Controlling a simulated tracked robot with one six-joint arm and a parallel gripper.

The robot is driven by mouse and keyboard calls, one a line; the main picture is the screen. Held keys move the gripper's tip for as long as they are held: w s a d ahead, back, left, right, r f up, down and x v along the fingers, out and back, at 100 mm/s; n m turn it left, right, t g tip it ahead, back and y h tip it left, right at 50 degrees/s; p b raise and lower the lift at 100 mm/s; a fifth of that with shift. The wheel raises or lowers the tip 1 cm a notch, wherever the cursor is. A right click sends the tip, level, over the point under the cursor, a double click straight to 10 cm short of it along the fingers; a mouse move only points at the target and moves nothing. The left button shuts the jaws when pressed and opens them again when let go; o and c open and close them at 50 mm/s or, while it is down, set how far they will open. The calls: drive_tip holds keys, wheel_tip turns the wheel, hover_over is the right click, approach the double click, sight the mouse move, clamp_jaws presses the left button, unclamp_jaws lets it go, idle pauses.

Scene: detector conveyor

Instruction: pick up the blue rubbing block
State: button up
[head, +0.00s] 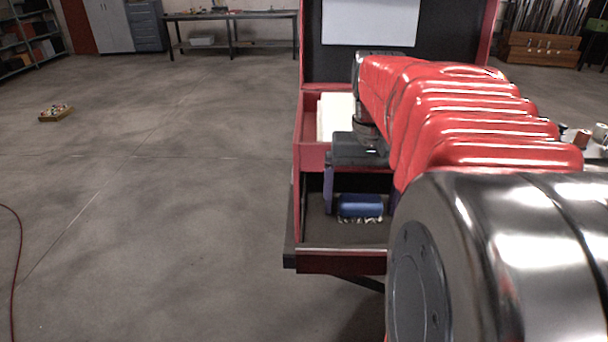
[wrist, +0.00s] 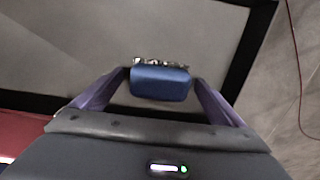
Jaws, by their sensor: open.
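The blue rubbing block (head: 360,206) lies in the lower open compartment of the red cabinet, on its dark floor. In the wrist view the blue block (wrist: 160,83) sits between the two purple fingers of my gripper (wrist: 162,92), near their tips. The fingers are spread, with a small gap to the block visible on each side. In the head view my gripper (head: 360,200) hangs over the block with a finger at its left; the right finger is partly hidden by my arm. A pale, speckled strip (head: 360,219) shows along the block's near edge.
The compartment has a red front lip (head: 340,262) and a dark left edge (head: 291,225). A red upper bin (head: 312,155) with a white item (head: 337,117) stands behind. Open concrete floor lies to the left, with a small box (head: 56,113) far off.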

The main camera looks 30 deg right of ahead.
sight(362, 199)
drive_tip(key=shift+c, duration=0.4)
drive_tip(key=c, duration=1.1)
drive_tip(key=shift+r, duration=0.15)
wheel_tip(362, 199, up, 10)
drive_tip(key=shift+f, duration=0.1)
drive_tip(key=o, duration=0.6)
drive_tip(key=c, duration=0.4)
drive_tip(key=shift+c, duration=0.2)
